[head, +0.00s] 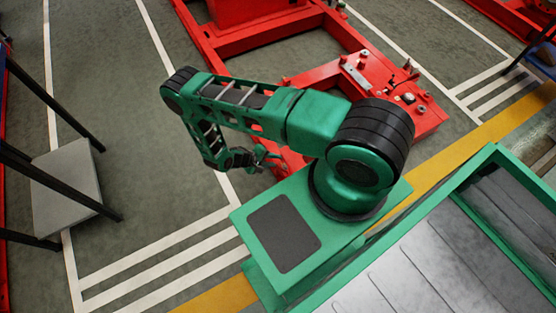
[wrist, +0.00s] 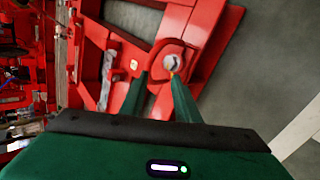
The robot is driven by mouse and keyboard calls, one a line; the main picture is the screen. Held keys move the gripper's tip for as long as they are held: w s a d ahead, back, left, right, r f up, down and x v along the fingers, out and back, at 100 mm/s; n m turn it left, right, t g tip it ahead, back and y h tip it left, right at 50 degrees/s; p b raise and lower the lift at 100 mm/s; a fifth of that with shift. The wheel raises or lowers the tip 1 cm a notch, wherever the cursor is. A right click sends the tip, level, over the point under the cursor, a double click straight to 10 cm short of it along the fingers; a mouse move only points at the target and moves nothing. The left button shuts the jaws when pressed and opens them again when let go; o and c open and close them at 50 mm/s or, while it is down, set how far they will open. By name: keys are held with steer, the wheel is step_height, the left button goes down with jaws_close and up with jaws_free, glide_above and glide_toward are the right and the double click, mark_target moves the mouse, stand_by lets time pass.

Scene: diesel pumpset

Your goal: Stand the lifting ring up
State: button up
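In the wrist view, a red ring-like loop (wrist: 158,47) lies on the red steel frame (wrist: 215,38), around or beside a round metal bolt head (wrist: 171,62). It looks like the lifting ring, lying low rather than upright, though red on red makes its outline hard to tell. My gripper (wrist: 158,75) is open, its two green fingers apart with the near part of the loop between or just beyond their tips. I cannot tell whether they touch it. In the head view my gripper (head: 266,157) is small beside the red frame, and the ring cannot be made out there.
The red skid frame (head: 265,40) runs behind my arm, with a red plate carrying bolts and fittings (head: 395,85) at right. A grey panel on dark legs (head: 65,190) stands at left. Open grey floor (head: 110,90) lies between that panel and the frame.

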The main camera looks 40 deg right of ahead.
steer(key=v, duration=0.6)
steer(key=shift+w+a+r, duration=0.15)
steer(key=shift+r, duration=0.25)
steer(key=shift+c, duration=1.1)
steer(key=a+r+m, duration=0.1)
steer(key=a, duration=0.1)
steer(key=a+r+m, duration=0.1)
steer(key=r+m, duration=0.1)
steer(key=shift+w+a+r+g, duration=0.2)
steer(key=shift+a+r+g, duration=0.1)
steer(key=shift+a+g, duration=0.1)
jaws_close()
steer(key=d+r+x, duration=0.1)
steer(key=x, duration=1.2)
steer(key=shift+s, duration=0.2)
